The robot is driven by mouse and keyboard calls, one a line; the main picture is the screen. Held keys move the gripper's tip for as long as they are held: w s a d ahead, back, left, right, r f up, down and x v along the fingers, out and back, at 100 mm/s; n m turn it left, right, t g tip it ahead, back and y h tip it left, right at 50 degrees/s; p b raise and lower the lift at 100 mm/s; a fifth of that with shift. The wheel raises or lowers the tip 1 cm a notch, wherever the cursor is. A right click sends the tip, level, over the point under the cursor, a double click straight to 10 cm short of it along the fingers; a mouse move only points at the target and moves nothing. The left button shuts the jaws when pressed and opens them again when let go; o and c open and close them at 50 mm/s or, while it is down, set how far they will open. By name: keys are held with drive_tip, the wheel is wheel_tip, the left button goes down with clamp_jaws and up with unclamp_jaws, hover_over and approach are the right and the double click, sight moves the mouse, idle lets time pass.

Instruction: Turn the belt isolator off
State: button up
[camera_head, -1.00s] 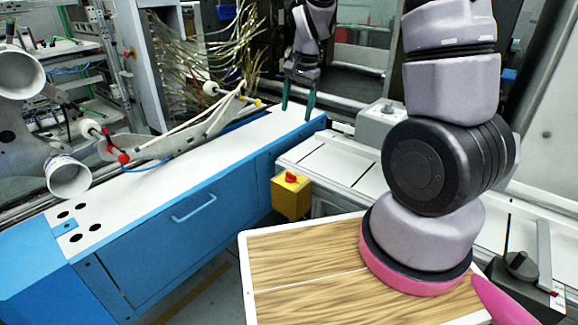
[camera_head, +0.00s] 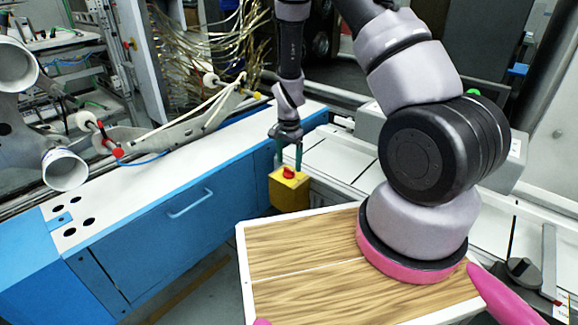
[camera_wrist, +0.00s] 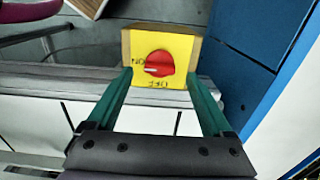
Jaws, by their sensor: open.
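The belt isolator is a yellow box (camera_head: 289,193) with a red rotary knob (camera_head: 289,172), beside the blue cabinet. In the wrist view the yellow face (camera_wrist: 185,45) shows the red knob (camera_wrist: 160,62) between the fingers. The lettering is upside down there: ON at the left, OFF at the bottom. A pale pointer mark on the knob points left, towards ON. My gripper (camera_head: 288,163) is open, its green fingers just above the box in the head view. In the wrist view the fingertips (camera_wrist: 159,79) flank the lower part of the face; whether they touch it I cannot tell.
The blue cabinet (camera_head: 160,225) with its pale top stands left of the isolator. A pale conveyor bed (camera_head: 340,160) runs behind and to the right. A wood-topped tray (camera_head: 300,257) lies in front. Hanging cables (camera_head: 200,50) are at the back.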

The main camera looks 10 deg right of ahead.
sight(289, 172)
drive_tip(key=shift+f, duration=1.15)
clamp_jaws()
